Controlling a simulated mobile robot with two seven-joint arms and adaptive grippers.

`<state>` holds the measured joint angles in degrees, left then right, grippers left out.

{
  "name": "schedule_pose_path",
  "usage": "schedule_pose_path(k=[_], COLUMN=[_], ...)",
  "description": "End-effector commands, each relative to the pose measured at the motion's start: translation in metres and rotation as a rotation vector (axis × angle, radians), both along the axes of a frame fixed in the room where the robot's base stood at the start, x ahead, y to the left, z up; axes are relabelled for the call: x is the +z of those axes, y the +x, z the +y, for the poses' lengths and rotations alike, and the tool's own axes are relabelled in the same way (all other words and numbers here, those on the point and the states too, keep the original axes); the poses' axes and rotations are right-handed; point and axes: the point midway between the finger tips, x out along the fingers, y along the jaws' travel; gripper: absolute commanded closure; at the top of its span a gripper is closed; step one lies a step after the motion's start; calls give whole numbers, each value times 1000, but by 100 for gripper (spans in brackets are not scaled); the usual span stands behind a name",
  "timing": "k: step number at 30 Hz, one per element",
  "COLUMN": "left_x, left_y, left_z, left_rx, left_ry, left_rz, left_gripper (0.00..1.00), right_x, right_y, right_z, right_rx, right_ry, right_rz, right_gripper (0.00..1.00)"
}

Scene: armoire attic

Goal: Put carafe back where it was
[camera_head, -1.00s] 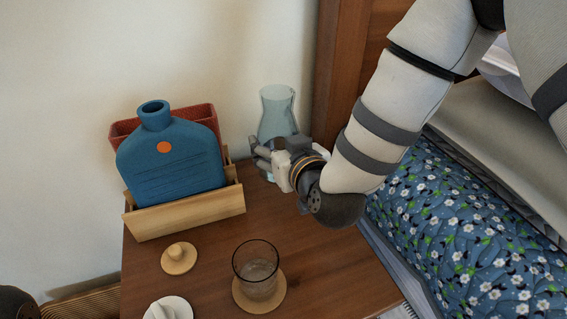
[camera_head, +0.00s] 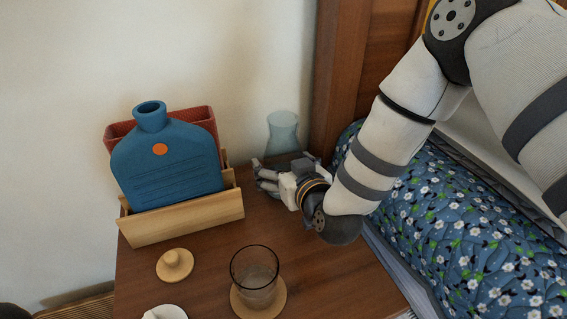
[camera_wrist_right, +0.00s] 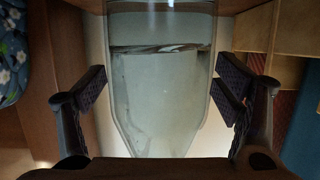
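The carafe (camera_head: 283,128) is pale clear glass and stands at the back right of the wooden nightstand (camera_head: 210,275), near the wall and bed post. Its lower part is hidden behind my right gripper (camera_head: 272,172). In the right wrist view the carafe (camera_wrist_right: 160,95) fills the middle, with a liquid line inside. The gripper is open around the carafe. My left gripper does not show clearly in any view.
A blue bottle (camera_head: 168,165) and a red item (camera_head: 122,131) sit in a wooden holder (camera_head: 185,220). A drinking glass (camera_head: 254,278) stands on a round coaster (camera_head: 272,303). The flowered bed (camera_head: 450,235) borders the right.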

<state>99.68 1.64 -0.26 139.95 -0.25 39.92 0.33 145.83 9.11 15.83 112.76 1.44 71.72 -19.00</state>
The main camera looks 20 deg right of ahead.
Motion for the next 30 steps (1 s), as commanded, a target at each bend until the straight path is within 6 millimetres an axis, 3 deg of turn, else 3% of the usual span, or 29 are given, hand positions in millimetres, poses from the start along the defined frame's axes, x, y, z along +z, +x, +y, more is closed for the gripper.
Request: schedule_pose_path(k=[9, 21, 25, 30], left_x=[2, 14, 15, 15], left_y=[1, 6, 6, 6], left_z=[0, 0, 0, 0], left_rx=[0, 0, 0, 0], left_ry=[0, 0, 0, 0], left_rz=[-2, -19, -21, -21], left_gripper=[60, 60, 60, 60], right_x=[5, 33, 37, 38], right_y=[-3, -93, -110, -115], right_z=[0, -3, -4, -4], right_rx=[0, 1, 0, 0], right_ry=[0, 0, 0, 0], right_rz=[0, 2, 1, 0], right_gripper=[16, 16, 16, 16])
